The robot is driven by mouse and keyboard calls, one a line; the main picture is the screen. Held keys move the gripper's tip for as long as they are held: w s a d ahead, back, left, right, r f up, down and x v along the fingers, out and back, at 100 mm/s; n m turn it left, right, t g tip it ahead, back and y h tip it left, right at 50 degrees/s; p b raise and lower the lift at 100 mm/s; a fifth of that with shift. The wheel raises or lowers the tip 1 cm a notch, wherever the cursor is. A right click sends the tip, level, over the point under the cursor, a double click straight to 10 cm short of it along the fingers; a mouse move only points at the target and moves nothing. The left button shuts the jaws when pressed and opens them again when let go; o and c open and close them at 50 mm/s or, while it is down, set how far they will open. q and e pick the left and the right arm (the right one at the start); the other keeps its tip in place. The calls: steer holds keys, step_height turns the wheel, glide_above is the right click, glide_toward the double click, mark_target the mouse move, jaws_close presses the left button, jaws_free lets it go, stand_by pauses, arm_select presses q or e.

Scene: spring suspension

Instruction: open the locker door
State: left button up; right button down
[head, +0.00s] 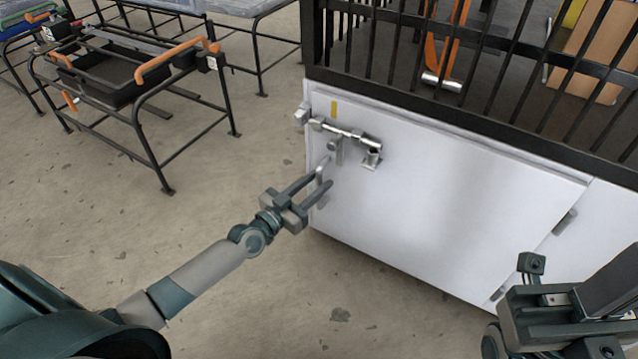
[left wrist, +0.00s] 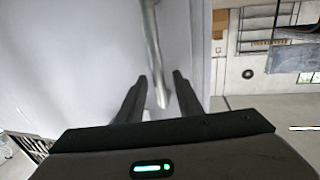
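The white locker door (head: 440,205) appears closed, with hinges at its right edge. A metal sliding bolt (head: 345,133) is mounted near its top left corner. Below the bolt is an upright bar handle (head: 320,174), seen close up in the left wrist view (left wrist: 153,50). My left gripper (head: 325,176) is at the handle, its fingers open on either side of it. In the left wrist view the bar's lower end lies between the fingers (left wrist: 161,78), with visible gaps. My right gripper (head: 545,300) is at the lower right; its finger opening is unclear.
A black barred cage (head: 440,75) stands on top of the locker, with orange items inside. A black metal frame with orange handles (head: 130,80) stands at the left.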

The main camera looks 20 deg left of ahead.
arm_select(q)
steer(key=shift+w+d, duration=0.2)
steer(key=shift+w, duration=0.4)
steer(key=shift+c, duration=0.6)
jaws_close()
steer(key=shift+s, duration=0.1)
